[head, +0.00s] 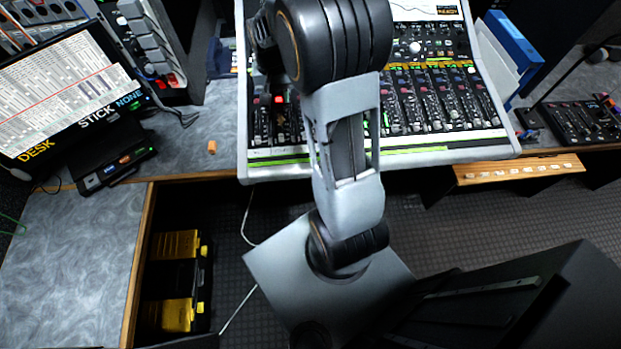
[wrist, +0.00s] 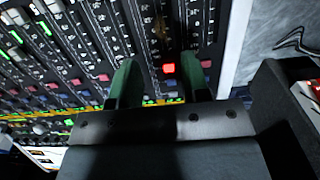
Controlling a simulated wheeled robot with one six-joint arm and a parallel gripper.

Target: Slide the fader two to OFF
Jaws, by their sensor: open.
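The mixing console (head: 428,153) stands at the top middle of the head view, with a row of fader strips. A red lit button (head: 279,99) shows near its left side. The red lit button also shows in the wrist view (wrist: 169,69). My gripper (wrist: 160,64) is open and empty over the strips, its two green fingers on either side of the strip with that button. A dark, blurred fader slot (wrist: 160,28) runs beyond the fingertips. Its knob and number are not clear, so I cannot tell which strip is fader two. In the head view my arm hides part of the console.
A monitor (head: 65,95) stands on the left desk, beside a dark panel with grey buttons (head: 145,40). A small orange object (head: 212,147) lies left of the console. A blue binder (head: 513,42) stands at its right, and a smaller black panel (head: 580,122) lies farther right.

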